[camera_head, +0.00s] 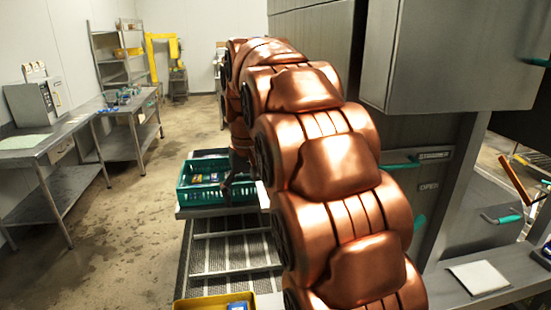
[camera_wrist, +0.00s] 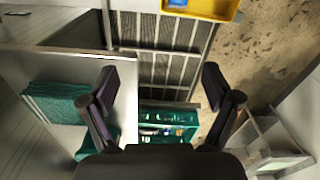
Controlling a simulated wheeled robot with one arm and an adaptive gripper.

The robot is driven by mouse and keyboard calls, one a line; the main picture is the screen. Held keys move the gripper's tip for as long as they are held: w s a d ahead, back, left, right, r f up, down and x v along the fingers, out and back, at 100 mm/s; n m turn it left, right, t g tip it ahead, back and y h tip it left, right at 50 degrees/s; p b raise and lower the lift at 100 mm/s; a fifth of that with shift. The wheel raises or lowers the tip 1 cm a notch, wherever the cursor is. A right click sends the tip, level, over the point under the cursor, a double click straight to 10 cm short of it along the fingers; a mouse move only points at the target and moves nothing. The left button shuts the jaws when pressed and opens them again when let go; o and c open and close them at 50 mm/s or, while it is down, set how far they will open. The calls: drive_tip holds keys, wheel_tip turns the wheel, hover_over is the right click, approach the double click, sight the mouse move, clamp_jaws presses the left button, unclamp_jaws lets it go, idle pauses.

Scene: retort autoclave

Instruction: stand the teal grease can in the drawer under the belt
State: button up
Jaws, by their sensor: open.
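My gripper (camera_wrist: 158,85) is open and empty in the wrist view, its two dark fingers spread wide. It hangs above the mesh belt (camera_wrist: 150,68) and near a teal crate (camera_wrist: 188,119) that holds small packets. I cannot pick out the teal grease can in either view. A drawer under the belt is not clearly seen either. In the head view my copper arm reaches toward the teal crate (camera_head: 183,192) at the far end of the belt (camera_head: 228,252) and hides much of that area. Teal textured pieces (camera_wrist: 55,103) lie against a pale surface left of the fingers.
A yellow tray (camera_head: 190,303) sits at the belt's near end; it also shows in the wrist view (camera_wrist: 215,8). Grey cabinets with teal handles (camera_head: 403,163) stand right of my arm. Steel tables (camera_head: 50,145) line the left. The floor (camera_head: 130,215) between is clear.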

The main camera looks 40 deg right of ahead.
drive_tip(key=shift+m+t, duration=0.3)
drive_tip(key=shift+m, duration=0.1)
drive_tip(key=w+d+r, duration=0.1)
drive_tip(key=w+d, duration=0.1)
drive_tip(key=w+d+r+p, duration=0.1)
drive_tip(key=w+d, duration=0.1)
drive_tip(key=w+d+r, duration=0.2)
drive_tip(key=shift+p, duration=0.3)
drive_tip(key=shift+m+t+h, duration=0.3)
drive_tip(key=shift+m, duration=0.1)
drive_tip(key=w+d+r, duration=0.1)
drive_tip(key=d, duration=0.2)
drive_tip(key=w+d+r+p, duration=0.1)
drive_tip(key=w+d, duration=0.1)
drive_tip(key=d, duration=0.1)
drive_tip(key=w+d+r+p, duration=0.1)
drive_tip(key=w+d, duration=0.1)
drive_tip(key=shift+d+r, duration=0.1)
drive_tip(key=shift+d, duration=0.3)
drive_tip(key=shift+w+d+r, duration=0.1)
drive_tip(key=shift+w+d, duration=0.1)
drive_tip(key=shift+d, duration=0.45)
drive_tip(key=shift+w+d+f, duration=0.1)
drive_tip(key=shift+w+f, duration=0.05)
drive_tip(key=shift+f, duration=0.1)
drive_tip(key=shift+f, duration=1.05)
